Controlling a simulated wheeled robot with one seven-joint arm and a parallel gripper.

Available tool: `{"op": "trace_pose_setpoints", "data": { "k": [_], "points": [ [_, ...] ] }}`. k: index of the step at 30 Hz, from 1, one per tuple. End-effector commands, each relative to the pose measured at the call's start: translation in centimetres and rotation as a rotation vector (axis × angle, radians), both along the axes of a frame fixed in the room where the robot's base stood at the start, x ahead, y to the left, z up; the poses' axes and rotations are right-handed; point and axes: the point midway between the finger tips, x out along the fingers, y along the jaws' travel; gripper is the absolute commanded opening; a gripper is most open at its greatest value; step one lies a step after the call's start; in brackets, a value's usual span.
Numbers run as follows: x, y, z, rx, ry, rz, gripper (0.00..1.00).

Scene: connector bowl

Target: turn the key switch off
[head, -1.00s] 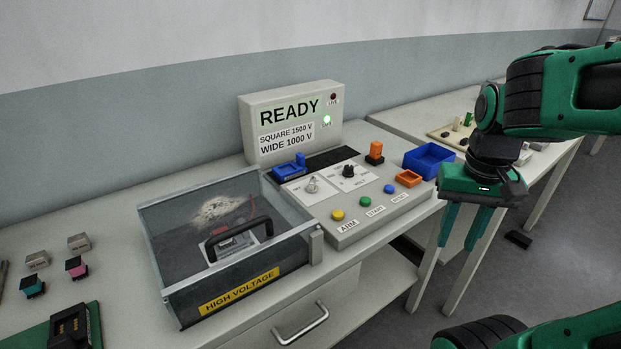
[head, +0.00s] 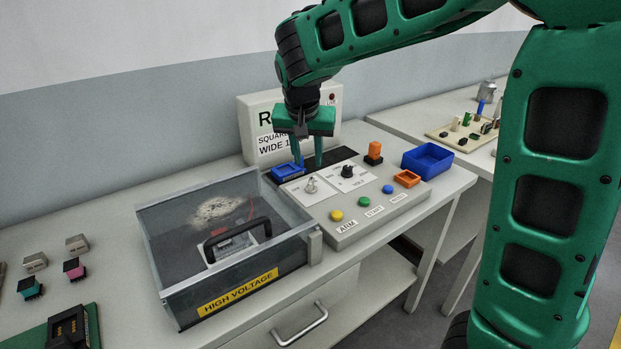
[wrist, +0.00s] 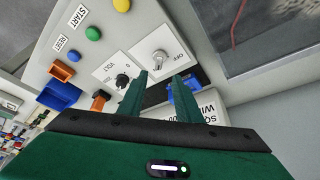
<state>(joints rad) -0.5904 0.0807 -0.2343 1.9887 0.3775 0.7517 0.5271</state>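The key switch (head: 310,185) is a silver key-like knob on a white plate on the grey control panel (head: 347,240). In the wrist view the key switch (wrist: 159,56) sits beyond my fingertips, beside an "OFF" label. My gripper (head: 307,163) is open and points down above the back of the panel, behind the key switch. In the wrist view my gripper (wrist: 160,78) shows its two green fingers apart with nothing between them. The fingers look clear of the switch. The key's exact turn position is hard to read.
A black knob (head: 347,171) is right of the key. Yellow (head: 336,215), green (head: 363,202) and blue (head: 388,189) buttons line the panel front. A blue connector (head: 288,172) is close to my fingers. The lidded high-voltage box (head: 228,245) stands left, the display box (head: 262,140) behind.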

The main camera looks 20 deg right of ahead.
Motion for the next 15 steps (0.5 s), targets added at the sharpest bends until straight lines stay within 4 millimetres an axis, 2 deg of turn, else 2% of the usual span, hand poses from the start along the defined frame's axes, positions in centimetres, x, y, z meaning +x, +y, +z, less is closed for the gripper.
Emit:
{"op": "trace_pose_setpoints", "data": {
  "k": [9, 15],
  "points": [
    [1.7, -1.1, -5.3, -0.002, 0.006, -0.002, 0.31],
    [2.7, -1.6, -7.7, -0.001, 0.004, -0.002, 0.31]
  ]
}}
